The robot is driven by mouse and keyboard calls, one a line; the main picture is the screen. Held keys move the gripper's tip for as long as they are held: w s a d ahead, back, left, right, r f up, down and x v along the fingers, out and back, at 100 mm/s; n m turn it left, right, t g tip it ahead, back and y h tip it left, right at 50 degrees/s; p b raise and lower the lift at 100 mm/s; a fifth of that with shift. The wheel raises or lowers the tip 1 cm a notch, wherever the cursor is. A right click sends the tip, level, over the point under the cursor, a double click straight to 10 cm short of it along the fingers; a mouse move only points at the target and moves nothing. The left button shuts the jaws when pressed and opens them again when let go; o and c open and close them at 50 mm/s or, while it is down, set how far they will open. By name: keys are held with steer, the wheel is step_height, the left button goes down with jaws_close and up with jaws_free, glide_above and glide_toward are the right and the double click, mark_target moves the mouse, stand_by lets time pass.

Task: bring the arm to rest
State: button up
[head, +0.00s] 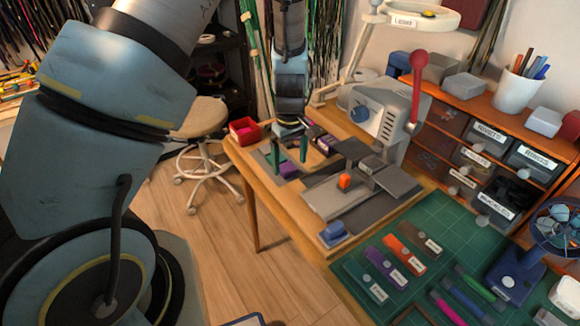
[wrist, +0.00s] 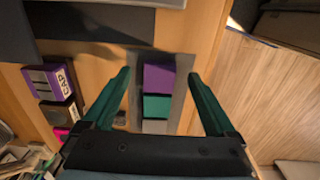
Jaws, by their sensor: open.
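My gripper (head: 290,160) hangs pointing down over the far left part of the workbench in the head view. Its two green fingers stand apart with nothing between them in contact. In the wrist view my gripper (wrist: 158,76) frames a purple block (wrist: 159,78) and a green block (wrist: 157,106) on a grey strip (wrist: 182,84). Both finger sides show a gap to these blocks. The purple block also shows below the fingers in the head view (head: 289,170). The exact height of the fingertips above it is hard to tell.
A grey machine with a red-knobbed lever (head: 418,85) stands to the right of my gripper. A red bin (head: 245,131) sits at the table's left corner. A purple labelled box (wrist: 49,84) lies left of the fingers. A green mat (head: 440,225) with several coloured pieces lies nearer.

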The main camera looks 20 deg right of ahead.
step_height(320, 180, up, 8)
steer(key=shift+r+b, duration=0.2)
steer(key=shift+b, duration=0.2)
steer(key=s+a+r+m, duration=0.1)
steer(key=a+r, duration=0.1)
steer(key=a, duration=0.8)
steer(key=a+r+m+t, duration=0.1)
steer(key=a+r, duration=0.2)
steer(key=a, duration=0.7)
steer(key=s+a+r+m, duration=0.1)
steer(key=a+r, duration=0.1)
steer(key=a, duration=0.8)
steer(key=shift+s+a+r+t, duration=0.25)
steer(key=shift+s+r+t, duration=0.05)
steer(key=shift+s, duration=0.05)
